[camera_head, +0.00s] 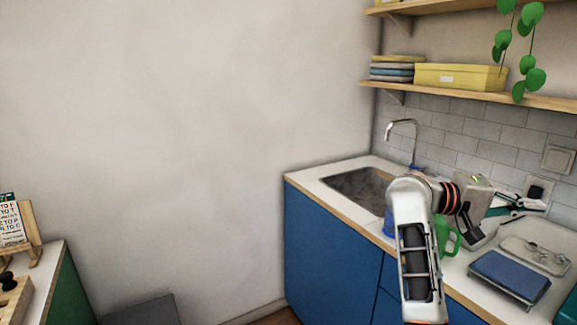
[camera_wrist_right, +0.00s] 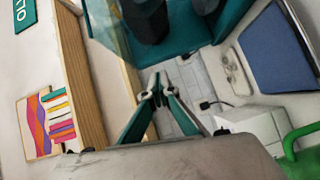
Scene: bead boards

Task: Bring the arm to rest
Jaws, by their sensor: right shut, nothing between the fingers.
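My right arm (camera_head: 412,250) reaches up over the counter from the bottom of the head view and bends to the right. Its gripper (camera_head: 541,205) is at the right, in front of the tiled wall, above the counter. In the wrist view the two teal fingers (camera_wrist_right: 157,88) come together at their tips, shut with nothing between them. No object touches the gripper that I can see. My left gripper is not in view.
A sink (camera_head: 355,185) with a tap (camera_head: 402,125) is set in the counter. A green jug (camera_head: 446,238) is partly behind my arm. A blue pad (camera_head: 510,272) lies at the right. Shelves (camera_head: 470,93) hang above. A white appliance (camera_wrist_right: 255,130) shows in the wrist view.

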